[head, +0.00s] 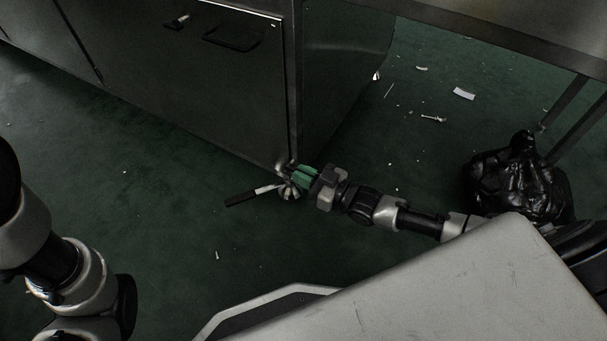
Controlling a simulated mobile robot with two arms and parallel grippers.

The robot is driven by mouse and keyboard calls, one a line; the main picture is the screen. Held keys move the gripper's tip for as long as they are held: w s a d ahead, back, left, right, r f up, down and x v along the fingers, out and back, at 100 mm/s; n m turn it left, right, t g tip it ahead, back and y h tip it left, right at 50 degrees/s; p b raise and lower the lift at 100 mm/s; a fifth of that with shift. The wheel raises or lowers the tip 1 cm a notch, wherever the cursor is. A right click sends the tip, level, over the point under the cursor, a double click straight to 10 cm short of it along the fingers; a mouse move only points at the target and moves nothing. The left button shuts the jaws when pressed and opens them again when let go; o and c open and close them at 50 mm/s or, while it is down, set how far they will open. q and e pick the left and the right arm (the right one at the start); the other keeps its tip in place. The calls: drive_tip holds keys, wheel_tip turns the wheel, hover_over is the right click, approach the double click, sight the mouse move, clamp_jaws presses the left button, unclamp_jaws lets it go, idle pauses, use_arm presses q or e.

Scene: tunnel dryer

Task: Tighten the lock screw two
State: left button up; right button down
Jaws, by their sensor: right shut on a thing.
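My right gripper (298,180), with green fingers, reaches from the right to the bottom front corner of the dark metal cabinet (220,90). It is shut on a small metal piece at that corner, mostly hidden by the fingers. A lever with a black grip (241,199) and a pale shaft points left from the fingertips, low over the floor. A small round silver part (289,191) shows just below the fingers. I cannot tell which of these parts is lock screw two. My left arm shows at the left edge, but its gripper is out of view.
The cabinet front has a black handle (232,37) and a small latch (177,21). A black bag (515,180) stands at the right near table legs. White scraps (463,93) and a small metal piece (433,119) lie on the green floor. Floor left of the lever is mostly clear.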

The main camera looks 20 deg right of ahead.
drive_tip(key=t+y+b, duration=0.1)
drive_tip(key=b, duration=0.1)
drive_tip(key=f+t+y+b, duration=0.1)
drive_tip(key=b, duration=0.1)
drive_tip(key=f+t+y+b, duration=0.1)
drive_tip(key=t+b, duration=0.1)
drive_tip(key=shift+w+a+f, duration=0.1)
drive_tip(key=shift+w+a, duration=0.1)
drive_tip(key=shift+w, duration=0.05)
drive_tip(key=shift+w+a+t+y, duration=0.1)
drive_tip(key=shift+t+y, duration=0.4)
drive_tip(key=shift+t, duration=0.1)
drive_tip(key=c, duration=1.2)
unclamp_jaws()
